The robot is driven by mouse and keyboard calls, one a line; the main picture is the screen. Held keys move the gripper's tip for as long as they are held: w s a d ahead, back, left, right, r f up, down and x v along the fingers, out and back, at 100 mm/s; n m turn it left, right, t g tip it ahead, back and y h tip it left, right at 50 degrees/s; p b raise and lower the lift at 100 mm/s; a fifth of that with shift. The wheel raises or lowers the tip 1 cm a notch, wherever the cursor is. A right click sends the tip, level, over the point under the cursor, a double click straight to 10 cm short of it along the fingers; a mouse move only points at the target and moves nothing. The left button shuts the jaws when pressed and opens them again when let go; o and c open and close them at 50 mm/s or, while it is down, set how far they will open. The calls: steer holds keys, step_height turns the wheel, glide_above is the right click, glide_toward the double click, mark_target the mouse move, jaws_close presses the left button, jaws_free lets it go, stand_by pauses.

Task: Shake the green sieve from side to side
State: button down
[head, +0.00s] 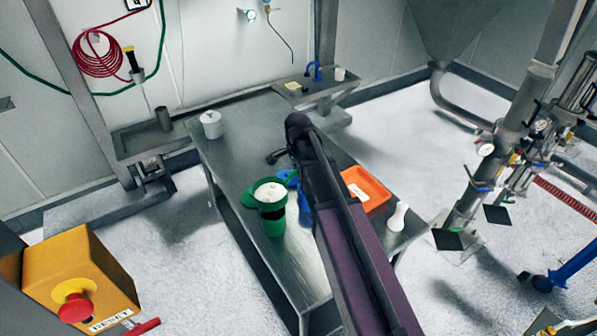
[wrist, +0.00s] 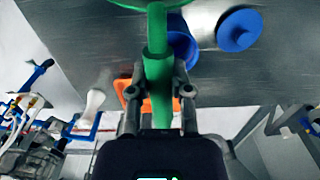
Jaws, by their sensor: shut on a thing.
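The green sieve (head: 264,206) holds white powder and is above the near left part of the metal table in the head view. A green cylindrical part (head: 273,227) shows just below it; I cannot tell whether the two touch. In the wrist view my gripper (wrist: 159,100) is shut on the sieve's green handle (wrist: 157,72). The edge of the sieve (wrist: 122,4) just shows at the top of that view. My arm hides my gripper in the head view. A blue container (wrist: 181,50) lies beyond the handle, with a round blue lid-like piece (wrist: 240,32) to its right.
The metal table (head: 235,160) carries an orange tray (head: 376,188) and a white bottle (head: 398,217) right of my arm. A white container (head: 211,125) stands at the far left corner. A yellow box with a red button (head: 75,306) is at the near left.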

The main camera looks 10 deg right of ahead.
steer(key=shift+f+b, duration=1.55)
steer(key=shift+f, duration=0.3)
stand_by(2.4)
